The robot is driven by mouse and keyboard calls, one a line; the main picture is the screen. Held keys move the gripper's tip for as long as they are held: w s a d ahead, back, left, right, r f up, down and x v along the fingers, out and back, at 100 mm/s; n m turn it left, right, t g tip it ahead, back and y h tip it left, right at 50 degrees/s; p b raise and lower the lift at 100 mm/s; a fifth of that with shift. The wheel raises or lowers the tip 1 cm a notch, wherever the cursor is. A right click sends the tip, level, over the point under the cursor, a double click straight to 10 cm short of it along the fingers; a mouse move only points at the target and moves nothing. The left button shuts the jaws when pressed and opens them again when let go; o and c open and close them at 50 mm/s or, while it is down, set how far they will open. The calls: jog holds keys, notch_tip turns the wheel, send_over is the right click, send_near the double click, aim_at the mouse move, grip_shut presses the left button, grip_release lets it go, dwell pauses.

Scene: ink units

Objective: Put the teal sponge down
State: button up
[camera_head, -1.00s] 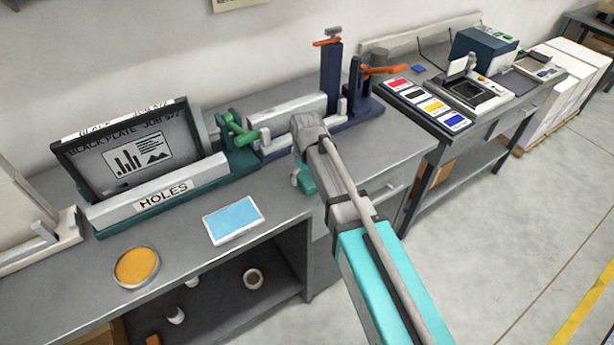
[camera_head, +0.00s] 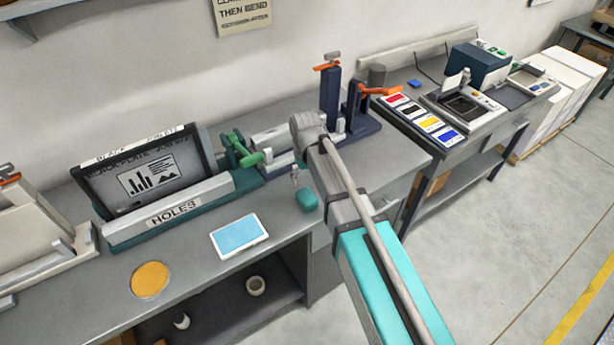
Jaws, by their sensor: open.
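The teal sponge (camera_head: 307,199) rests on the grey bench top near its front edge, to the right of a white tray with a light blue face. My gripper (camera_head: 295,179) is just above and behind the sponge, small in the view and partly hidden by my own arm. It looks apart from the sponge, and its jaws are open and empty.
The blue-faced white tray (camera_head: 239,236) and a round yellow-orange dish (camera_head: 150,280) lie along the front of the bench. A framed black plate (camera_head: 146,179) stands in the HOLES fixture (camera_head: 172,208) behind them. A dark blue clamp stand (camera_head: 331,95) rises behind my arm.

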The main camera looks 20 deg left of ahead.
jog(key=shift+r+p, duration=0.45)
jog(key=shift+r, duration=0.3)
dwell(0.4)
jog(key=s+d+m, duration=0.3)
jog(key=d+m, duration=0.2)
jog(key=d, duration=1.3)
jog(key=s+d+m, duration=0.2)
jog(key=d+m, duration=0.2)
jog(key=d, duration=1.4)
jog(key=shift+s+d+m, duration=0.4)
jog(key=shift+f+b, duration=0.6)
